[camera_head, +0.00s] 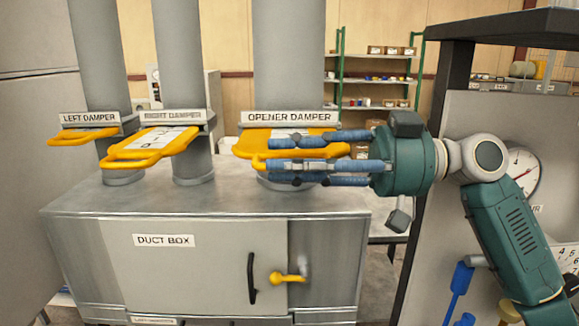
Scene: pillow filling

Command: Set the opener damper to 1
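The opener damper (244,143) is a flat yellow-orange slide plate with a looped front handle, under the "OPENER DAMPER" label (289,117) on the rightmost grey pipe (289,60). It sticks out toward me, and a pale marked patch on its top is partly covered. My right gripper (270,158) reaches in from the right, its blue fingers extended and spread apart at the damper's front handle. My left gripper is not in view.
The left damper (83,137) and right damper (150,147) are similar yellow plates on their own pipes. Below is the metal duct box (120,198) with a black handle (252,278) and yellow latch (288,277). A dark-framed panel with a gauge (522,172) stands close behind my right arm.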

